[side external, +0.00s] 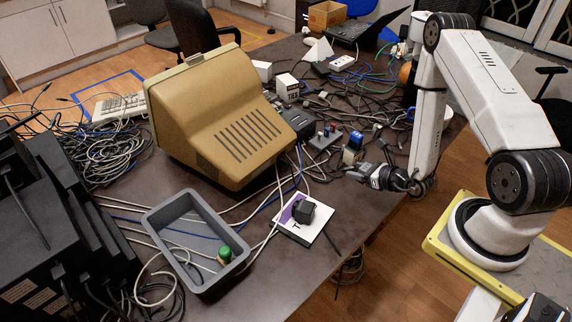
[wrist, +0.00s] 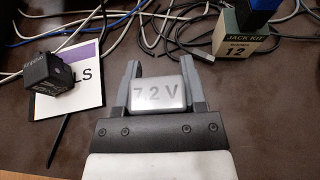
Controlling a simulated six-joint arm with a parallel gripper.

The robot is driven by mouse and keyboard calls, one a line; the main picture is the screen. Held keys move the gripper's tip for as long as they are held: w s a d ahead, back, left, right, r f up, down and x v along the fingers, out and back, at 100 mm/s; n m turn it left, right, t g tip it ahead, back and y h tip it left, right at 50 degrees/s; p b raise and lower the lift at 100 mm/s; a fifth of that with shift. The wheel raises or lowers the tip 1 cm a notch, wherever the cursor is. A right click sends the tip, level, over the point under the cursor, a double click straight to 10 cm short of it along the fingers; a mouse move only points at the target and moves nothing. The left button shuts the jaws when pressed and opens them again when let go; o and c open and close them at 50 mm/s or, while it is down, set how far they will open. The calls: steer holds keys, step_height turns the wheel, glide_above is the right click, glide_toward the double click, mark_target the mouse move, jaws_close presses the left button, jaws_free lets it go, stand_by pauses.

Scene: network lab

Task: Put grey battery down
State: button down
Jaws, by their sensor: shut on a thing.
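The grey battery (wrist: 158,95), a small rounded block marked "7.2 V", sits between the two fingers of my gripper (wrist: 160,74) in the wrist view. My gripper is shut on it. In the side external view my gripper (side external: 364,173) is low over the right part of the dark table, just in front of the blue-topped jack kit box (side external: 352,150). The battery is hard to make out there. I cannot tell whether it touches the table.
A white and purple card (side external: 318,230) bears a black adapter (side external: 304,212). A grey bin (side external: 165,255) at front left holds a green-topped item (side external: 224,255). The beige monitor (side external: 220,115) stands behind. Cables cover the back; bare table (wrist: 250,105) lies right of my gripper in the wrist view.

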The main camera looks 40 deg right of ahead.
mark_target(355, 192)
steer(key=shift+f, duration=1.2)
steer(key=shift+f, duration=0.15)
steer(key=shift+f, duration=1.75)
steer(key=shift+f, duration=0.1)
steer(key=shift+c, duration=0.8)
jaws_free()
steer(key=shift+s, duration=0.2)
steer(key=shift+v, duration=3.7)
